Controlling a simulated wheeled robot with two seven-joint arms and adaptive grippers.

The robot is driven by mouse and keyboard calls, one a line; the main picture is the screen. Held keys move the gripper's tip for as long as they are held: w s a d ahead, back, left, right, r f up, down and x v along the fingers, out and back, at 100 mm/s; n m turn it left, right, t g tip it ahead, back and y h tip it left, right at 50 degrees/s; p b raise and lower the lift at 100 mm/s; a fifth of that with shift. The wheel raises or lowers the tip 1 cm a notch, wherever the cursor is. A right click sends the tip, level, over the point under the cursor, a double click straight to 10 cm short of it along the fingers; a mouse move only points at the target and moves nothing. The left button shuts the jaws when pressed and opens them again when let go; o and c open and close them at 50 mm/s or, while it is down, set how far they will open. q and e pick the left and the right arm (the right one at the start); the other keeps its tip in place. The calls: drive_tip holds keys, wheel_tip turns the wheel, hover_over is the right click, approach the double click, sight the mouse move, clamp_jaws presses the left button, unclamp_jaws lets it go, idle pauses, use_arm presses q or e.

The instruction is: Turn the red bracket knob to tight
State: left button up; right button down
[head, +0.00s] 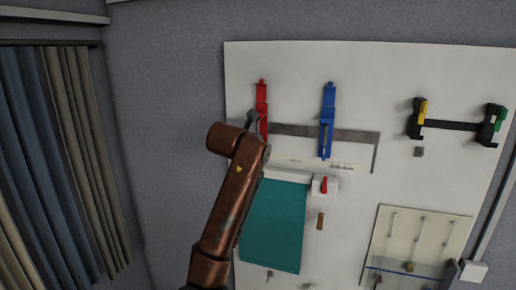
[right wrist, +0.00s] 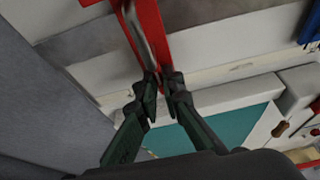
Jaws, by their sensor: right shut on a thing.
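The red bracket (head: 261,95) is mounted upright on the white wall board, left of the blue bracket (head: 328,105). My right arm reaches up from below, and my right gripper (head: 252,121) is at the red bracket's lower part, partly covering it. In the right wrist view the red bracket (right wrist: 152,20) runs down behind the fingers. My right gripper (right wrist: 162,84) is shut on the bracket's knob, a grey metal lever (right wrist: 136,28), near its lower end. The fingertips hide that end, and I cannot read the knob's setting. My left gripper is not in view.
A grey metal square (head: 350,136) lies across both brackets. A teal cloth (head: 272,225) hangs below, beside a small red-handled switch (head: 324,185). A black rail with clamps (head: 450,124) is at the right. Curtains (head: 60,160) hang at the left.

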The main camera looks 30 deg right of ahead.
drive_tip(key=shift+f, duration=0.2)
drive_tip(key=c, duration=2.4)
unclamp_jaws()
drive_tip(key=v, duration=1.2)
drive_tip(key=shift+w+a+r, duration=0.1)
drive_tip(key=shift+a+r, duration=0.05)
drive_tip(key=shift+r, duration=0.05)
